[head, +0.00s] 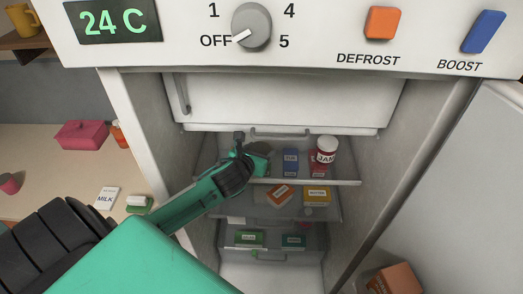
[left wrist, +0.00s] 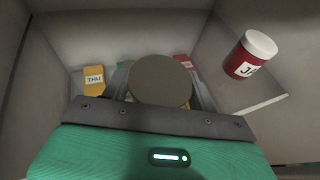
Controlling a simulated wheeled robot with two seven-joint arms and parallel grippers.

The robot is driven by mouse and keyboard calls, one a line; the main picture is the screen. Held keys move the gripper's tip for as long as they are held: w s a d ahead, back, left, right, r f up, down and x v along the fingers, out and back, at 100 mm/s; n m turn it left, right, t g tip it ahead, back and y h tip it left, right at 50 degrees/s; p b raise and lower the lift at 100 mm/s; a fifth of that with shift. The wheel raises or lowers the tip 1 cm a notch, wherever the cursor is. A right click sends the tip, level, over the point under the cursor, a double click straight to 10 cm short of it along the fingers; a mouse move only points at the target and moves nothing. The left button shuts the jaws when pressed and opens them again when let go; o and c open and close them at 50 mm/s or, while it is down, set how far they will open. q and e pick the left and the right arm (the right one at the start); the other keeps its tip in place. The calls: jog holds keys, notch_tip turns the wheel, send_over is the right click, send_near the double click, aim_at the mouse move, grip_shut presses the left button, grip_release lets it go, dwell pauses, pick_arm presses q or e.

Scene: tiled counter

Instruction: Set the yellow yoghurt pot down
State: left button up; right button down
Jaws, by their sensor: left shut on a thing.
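My left gripper (head: 252,158) reaches into the open fridge at the upper shelf. It also shows in the left wrist view (left wrist: 161,95), shut on a round thing with a dull olive-brown face (left wrist: 160,80). I take this for the yoghurt pot (head: 262,148); in the head view it is a small dark patch at the fingertips, and no clear yellow shows. Its underside is hidden, so I cannot tell whether it touches the shelf (head: 335,182). My right gripper is not in view.
A red jam jar (head: 326,151) with a white lid and a blue box (head: 290,162) stand right of the gripper. Orange (head: 280,195) and yellow (head: 316,195) boxes lie lower. Green boxes (head: 249,239) sit at the bottom. Fridge walls (head: 200,110) bound both sides.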

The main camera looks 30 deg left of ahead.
pick_arm(q)
jog(key=shift+w+a+f, duration=0.1)
jog(key=shift+w+f, duration=0.5)
jog(key=shift+w, duration=0.05)
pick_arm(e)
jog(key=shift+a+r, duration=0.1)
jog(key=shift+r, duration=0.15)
pick_arm(q)
jog(key=shift+f, duration=0.15)
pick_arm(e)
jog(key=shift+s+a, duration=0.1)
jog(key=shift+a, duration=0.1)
pick_arm(q)
jog(key=o, duration=1.1)
jog(key=shift+o, duration=0.2)
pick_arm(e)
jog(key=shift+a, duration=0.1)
